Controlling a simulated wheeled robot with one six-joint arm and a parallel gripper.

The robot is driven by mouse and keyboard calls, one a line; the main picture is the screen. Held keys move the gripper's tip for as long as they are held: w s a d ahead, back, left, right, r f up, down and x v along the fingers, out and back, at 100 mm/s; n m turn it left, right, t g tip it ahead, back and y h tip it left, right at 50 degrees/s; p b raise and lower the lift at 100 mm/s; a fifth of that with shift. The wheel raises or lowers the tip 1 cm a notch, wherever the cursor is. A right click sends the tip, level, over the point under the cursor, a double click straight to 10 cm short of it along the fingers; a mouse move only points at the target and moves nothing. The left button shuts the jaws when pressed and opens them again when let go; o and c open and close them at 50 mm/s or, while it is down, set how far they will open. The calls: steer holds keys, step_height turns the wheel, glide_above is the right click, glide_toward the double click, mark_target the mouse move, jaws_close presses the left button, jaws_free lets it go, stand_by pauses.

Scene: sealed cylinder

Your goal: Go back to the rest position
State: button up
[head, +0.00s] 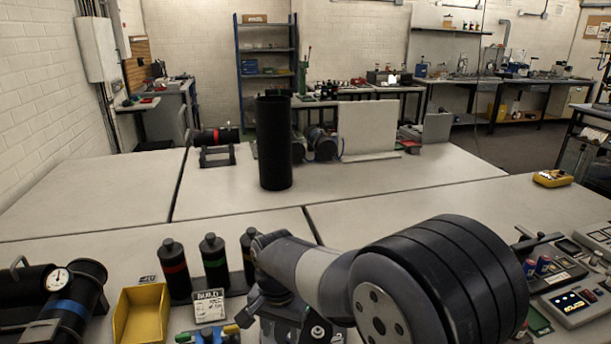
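My arm fills the lower middle and right of the head view. It reaches left from a large round dark joint and bends down at its far end. My gripper (288,326) seems to be at the bottom edge, partly cut off and hidden by the arm. Its fingers cannot be made out, nor whether it holds anything. A tall black cylinder (274,142) stands upright on the far table, well apart from my arm. A black cylinder with a red band (217,136) lies in a cradle on the far table's left.
Dark bottles with red (174,268) and green (213,262) bands stand left of my arm, with a third beside it. A yellow bin (141,314), a BUILD sign (209,306) and a gauge cylinder (75,297) are nearby. Devices (573,303) crowd the right. The left table is clear.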

step_height(320, 180, down, 6)
steer(key=shift+r, duration=0.2)
steer(key=shift+f, duration=0.3)
steer(key=n, duration=0.5)
steer(key=shift+n, duration=0.4)
steer(key=n, duration=0.6)
steer(key=n+p, duration=0.1)
steer(key=n, duration=0.5)
steer(key=shift+r+n, duration=0.1)
steer(key=shift+n, duration=0.2)
steer(key=n, duration=0.5)
steer(key=shift+n, duration=0.4)
steer(key=shift+p, duration=0.3)
